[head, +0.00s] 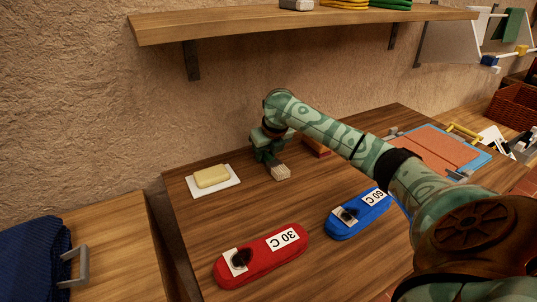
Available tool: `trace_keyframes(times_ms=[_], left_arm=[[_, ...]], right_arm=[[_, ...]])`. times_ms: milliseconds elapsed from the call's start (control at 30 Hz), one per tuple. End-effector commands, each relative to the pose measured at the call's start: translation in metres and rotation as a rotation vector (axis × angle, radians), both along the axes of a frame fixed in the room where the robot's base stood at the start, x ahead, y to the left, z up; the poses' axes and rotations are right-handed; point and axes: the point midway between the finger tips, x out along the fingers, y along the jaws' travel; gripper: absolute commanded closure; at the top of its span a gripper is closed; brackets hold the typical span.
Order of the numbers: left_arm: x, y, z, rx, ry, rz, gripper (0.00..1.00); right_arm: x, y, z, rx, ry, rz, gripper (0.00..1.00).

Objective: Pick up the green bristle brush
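The brush's pale bristle block (281,173) shows on the wooden worktop, just below and right of my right gripper (268,152). My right arm reaches in from the right, and its gripper points down at the brush. The gripper and the part of the brush beside it are both dark green and overlap, so I cannot tell where one ends. I cannot tell whether the fingers are closed on the brush or around it. The rest of the brush is hidden. My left gripper is not in view.
A yellow bar on a white dish (226,187) lies to the left. A red case (262,262) and a blue case (362,213) lie in front. A reddish-brown block (316,147) is behind the arm. A shelf (300,22) hangs above.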

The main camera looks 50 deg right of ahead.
Motion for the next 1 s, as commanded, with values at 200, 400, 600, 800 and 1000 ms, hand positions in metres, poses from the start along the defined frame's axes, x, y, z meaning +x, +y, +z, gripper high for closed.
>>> trace_keyframes(times_ms=[200,400,600,800,1000], left_arm=[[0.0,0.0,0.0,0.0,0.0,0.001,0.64],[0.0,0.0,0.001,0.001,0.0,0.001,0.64],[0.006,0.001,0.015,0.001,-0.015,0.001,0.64],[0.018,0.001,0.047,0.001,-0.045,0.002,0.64],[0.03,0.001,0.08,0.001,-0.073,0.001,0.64]], right_arm=[[0.0,0.0,0.0,0.0,0.0,0.0,0.95],[0.0,0.0,0.002,0.0,0.0,0.0,0.95],[0.0,0.0,0.025,0.002,-0.005,-0.001,0.95],[-0.02,0.014,0.072,-0.001,-0.007,0.004,0.95],[-0.061,0.044,0.112,-0.003,-0.002,0.006,0.95]])
